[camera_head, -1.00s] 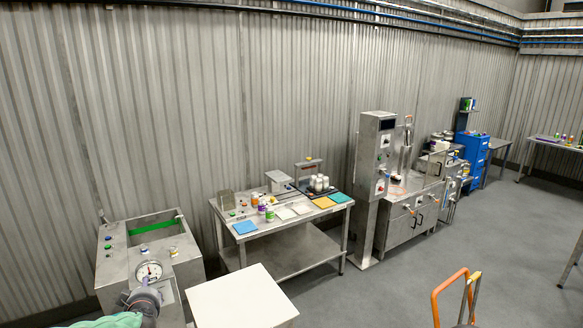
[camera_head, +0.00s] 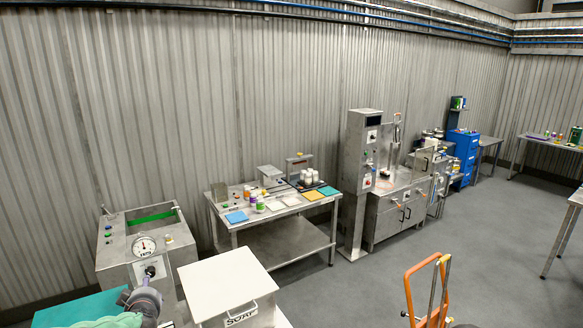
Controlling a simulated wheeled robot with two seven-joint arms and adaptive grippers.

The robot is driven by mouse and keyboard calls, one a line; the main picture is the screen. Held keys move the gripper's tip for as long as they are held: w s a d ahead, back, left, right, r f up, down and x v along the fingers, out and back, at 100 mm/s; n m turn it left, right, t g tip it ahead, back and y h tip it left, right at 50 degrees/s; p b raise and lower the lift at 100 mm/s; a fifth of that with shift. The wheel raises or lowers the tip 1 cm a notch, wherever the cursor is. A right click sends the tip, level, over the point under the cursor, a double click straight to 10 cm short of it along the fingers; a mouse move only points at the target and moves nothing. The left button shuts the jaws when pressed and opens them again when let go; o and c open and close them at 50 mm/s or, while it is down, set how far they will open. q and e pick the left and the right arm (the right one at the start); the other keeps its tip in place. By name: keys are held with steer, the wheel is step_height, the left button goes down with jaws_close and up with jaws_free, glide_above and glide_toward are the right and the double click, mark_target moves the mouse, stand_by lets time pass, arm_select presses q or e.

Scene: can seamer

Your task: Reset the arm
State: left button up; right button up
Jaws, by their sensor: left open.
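My left gripper (camera_head: 143,298) shows at the bottom left, in front of the steel machine with a round dial gauge (camera_head: 144,246). Only a grey part of it shows beside a pale green cloth-like shape, and its fingertips are hard to make out. I see nothing held in it. The gripper counts as open. My right gripper is not in view.
A white-topped box marked SOAP (camera_head: 228,283) stands right of the gripper. A teal surface (camera_head: 72,309) lies at the lower left. A steel table (camera_head: 274,243) with bottles and coloured pads stands behind. An orange hand truck (camera_head: 407,292) is at the lower right. Grey floor is open on the right.

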arm_select(q)
steer(key=s+d+f+m+g+h, duration=0.1)
steer(key=s+d+f+g+h, duration=0.15)
steer(key=d+f, duration=0.45)
steer(key=s+d+f+m+g+h, duration=0.15)
steer(key=s+d+f, duration=0.25)
steer(key=f, duration=0.7)
steer(key=s+d+f+m+g+h, duration=0.1)
steer(key=s+d+f+m+h, duration=0.15)
steer(key=d+f, duration=0.45)
steer(key=s+d+f+m+g+h, duration=0.1)
steer(key=s+d+f+g, duration=0.1)
steer(key=s+d+f, duration=0.45)
steer(key=s+d+f+g+h, duration=0.15)
steer(key=s+f, duration=0.25)
steer(key=s, duration=0.6)
steer(key=s+d+f+m+g+h, duration=0.1)
steer(key=s+d+f+g, duration=0.3)
steer(key=s, duration=0.5)
step_height(320, 180, down, 17)
steer(key=t+b, duration=0.1)
steer(key=b, duration=1.6)
steer(key=shift+w, duration=0.45)
steer(key=shift+d, duration=0.1)
